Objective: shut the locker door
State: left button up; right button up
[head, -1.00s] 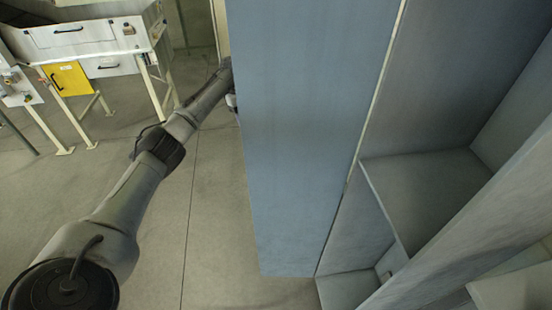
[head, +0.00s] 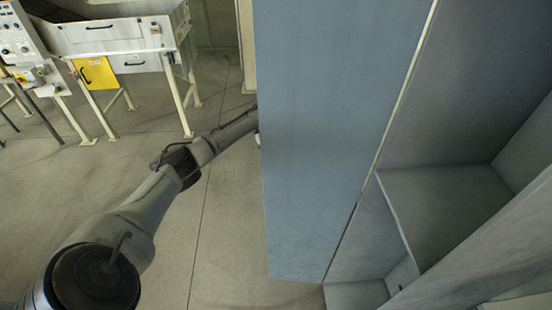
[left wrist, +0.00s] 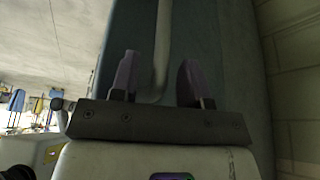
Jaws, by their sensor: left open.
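The locker door (head: 325,140) is a tall blue-grey panel standing open in the middle of the head view. The locker (head: 450,90) is open to its right, with its shelf (head: 445,205) showing. My left arm passes behind the door's left edge, which hides the left gripper in the head view. In the left wrist view my left gripper (left wrist: 157,80) is open, its two fingers apart in front of a dark teal surface. A pale upright bar (left wrist: 163,40) shows between the fingers. I cannot tell whether they touch it. My right gripper is not in view.
A white workbench (head: 120,35) with a yellow door (head: 97,72) stands at the upper left. A control panel (head: 20,40) is beside it. The grey floor (head: 225,235) left of the door is clear apart from my arm.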

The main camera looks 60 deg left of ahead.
pick_arm(q)
jog(key=shift+d+f, duration=0.15)
jog(key=shift+f, duration=0.25)
grip_shut()
dwell(0.4)
